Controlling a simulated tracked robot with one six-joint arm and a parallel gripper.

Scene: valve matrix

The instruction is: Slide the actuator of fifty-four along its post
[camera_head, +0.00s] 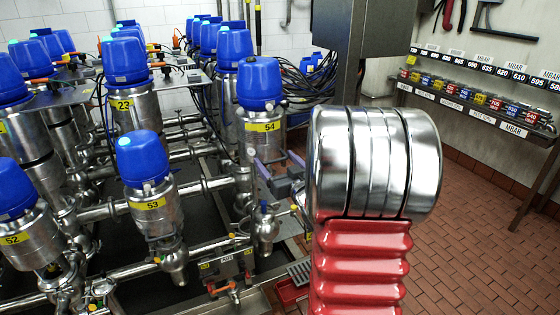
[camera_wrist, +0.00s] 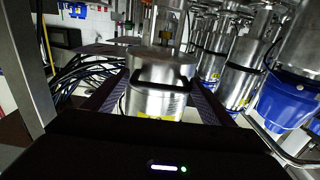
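Actuator fifty-four, a steel cylinder (camera_head: 262,143) with a blue cap (camera_head: 258,82) and a yellow label "54", stands upright at the centre of the head view. My gripper (camera_head: 268,172) has its purple-grey fingers just below and to the right of the label, partly hidden by my red and chrome arm. In the wrist view, which looks upside down, a steel cylinder (camera_wrist: 157,104) with a yellow label lies between the two spread fingers of my gripper (camera_wrist: 160,78). The fingers look open. Whether they touch the cylinder is not clear.
Valve 53 (camera_head: 150,205) stands front left, valve 23 (camera_head: 133,105) behind it, and valve 52 (camera_head: 25,250) at the left edge. Pipes (camera_head: 215,182) run low between them. Black cables (camera_head: 305,85) hang behind. A shelf (camera_head: 480,100) is on the right wall, above clear tiled floor (camera_head: 485,240).

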